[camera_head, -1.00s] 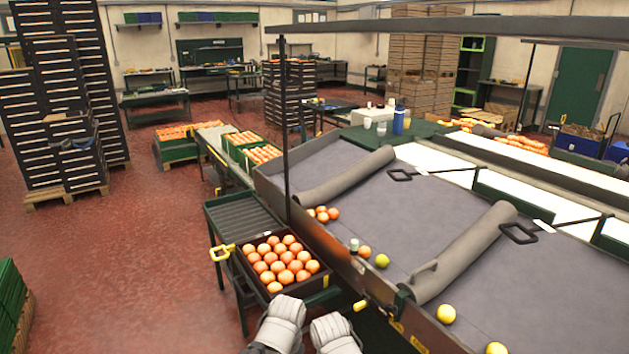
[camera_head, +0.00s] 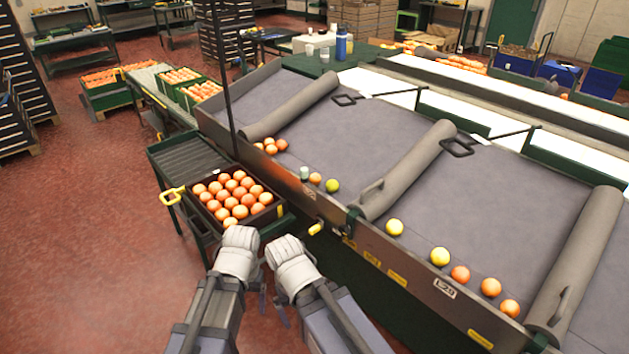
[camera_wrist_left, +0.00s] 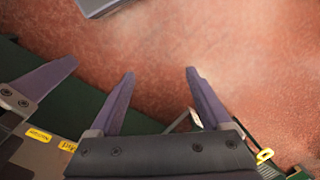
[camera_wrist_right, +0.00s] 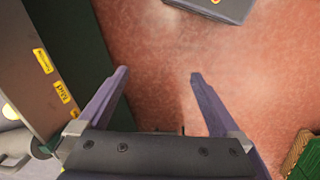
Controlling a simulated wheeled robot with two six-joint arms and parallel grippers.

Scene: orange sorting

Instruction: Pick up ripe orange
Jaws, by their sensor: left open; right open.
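Ripe-coloured oranges lie along the near edge of the grey sorting table: one orange (camera_head: 460,274), another orange (camera_head: 491,287) and a third orange (camera_head: 509,308) at the lower right. A small group of oranges (camera_head: 270,146) sits at the table's left end. My left gripper (camera_wrist_left: 161,73) is open and empty, over the red floor beside the table. My right gripper (camera_wrist_right: 159,73) is also open and empty above the floor. No fruit is between either pair of fingers.
A dark crate (camera_head: 274,215) full of oranges stands on a green roller stand (camera_head: 187,155) left of the table. Grey padded dividers (camera_head: 405,172) cross the sorting table (camera_head: 370,130). Red floor (camera_head: 90,250) is open at the left.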

